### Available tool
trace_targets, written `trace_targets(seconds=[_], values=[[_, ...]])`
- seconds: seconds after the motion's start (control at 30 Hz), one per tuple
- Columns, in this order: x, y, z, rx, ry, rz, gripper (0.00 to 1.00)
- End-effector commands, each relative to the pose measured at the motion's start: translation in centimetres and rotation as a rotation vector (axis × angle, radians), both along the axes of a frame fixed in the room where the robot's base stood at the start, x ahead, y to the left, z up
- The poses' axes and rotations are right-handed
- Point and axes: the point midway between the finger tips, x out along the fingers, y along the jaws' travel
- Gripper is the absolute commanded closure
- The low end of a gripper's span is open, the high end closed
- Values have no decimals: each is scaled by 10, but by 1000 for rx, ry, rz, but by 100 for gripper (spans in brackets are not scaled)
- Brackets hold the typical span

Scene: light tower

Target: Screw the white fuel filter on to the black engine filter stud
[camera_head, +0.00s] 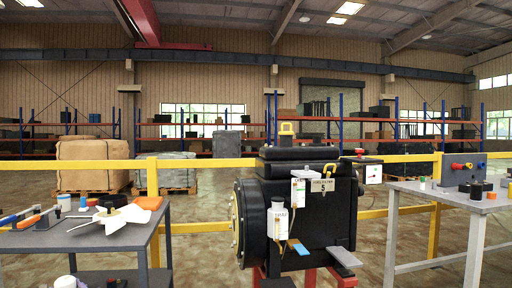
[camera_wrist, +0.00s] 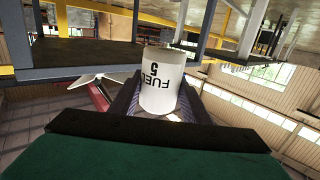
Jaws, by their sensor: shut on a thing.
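The white fuel filter (camera_wrist: 160,85) is a cylinder with black "FUEL 5" lettering, upside down in the wrist view. My gripper (camera_wrist: 160,104) is shut on it, with a dark finger on each side. I cannot make out my gripper in the head view. I cannot clearly make out the bare stud.
A grey table (camera_head: 75,237) at left carries a white fan (camera_head: 112,217) and several tools. A grey table (camera_head: 440,195) at right holds a control box (camera_head: 471,170). A yellow rail (camera_head: 205,163) runs behind the engine. Open floor shows between engine and right table.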

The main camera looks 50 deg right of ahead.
Motion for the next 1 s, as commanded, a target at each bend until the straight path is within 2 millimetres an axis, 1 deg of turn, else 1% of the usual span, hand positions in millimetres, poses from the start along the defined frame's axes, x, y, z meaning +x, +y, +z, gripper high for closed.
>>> trace_targets(seconds=[0.37, 0.57, 0.67, 1.0], values=[[5, -12, 2, 2, -1, 43, 93], [8, -30, 12, 2, -1, 60, 93], [9, -45, 22, 2, -1, 67, 93], [8, -115, 66, 0, -1, 65, 93]])
